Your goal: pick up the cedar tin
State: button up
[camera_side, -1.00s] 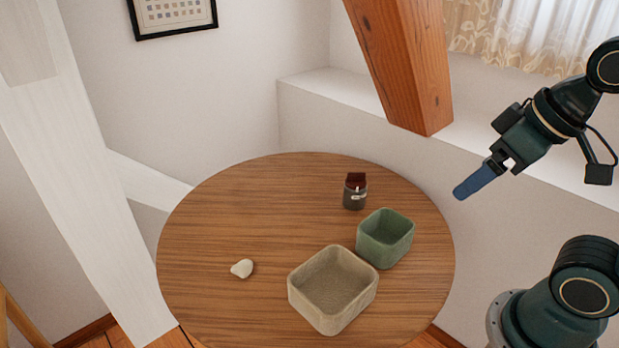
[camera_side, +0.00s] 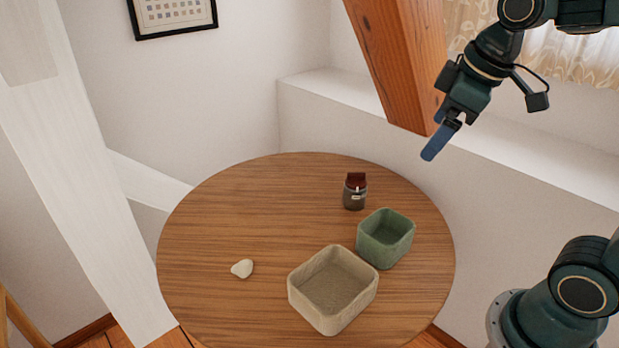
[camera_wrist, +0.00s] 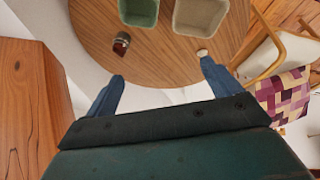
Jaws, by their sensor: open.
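A small dark tin with a reddish-brown top and a pale label (camera_side: 355,196) stands on the round wooden table, behind the green bin; I take it for the cedar tin. It also shows in the wrist view (camera_wrist: 121,42), just ahead of the left finger. My gripper (camera_side: 434,143) is in the air above and to the right of the tin, apart from it. In the wrist view its two blue fingers (camera_wrist: 160,88) are spread wide with nothing between them.
A green bin (camera_side: 385,228) and a larger beige bin (camera_side: 310,297) stand at the right and front of the table (camera_side: 220,220). A whitish stone-like piece (camera_side: 242,268) lies at the left.

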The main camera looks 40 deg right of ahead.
jog(key=w+d+n+g, duration=0.1)
jog(key=w+d+n, duration=0.25)
jog(key=w, duration=0.55)
jog(key=n+g, duration=0.3)
jog(key=n, duration=0.9)
send_over(357, 173)
notch_tip(357, 173, down, 22)
jog(key=shift+a+f, duration=0.1)
jog(key=shift+f, duration=4.45)
jog(key=shift+f, duration=0.1)
jog(key=shift+w+f, duration=0.1)
jog(key=shift+f, duration=2.4)
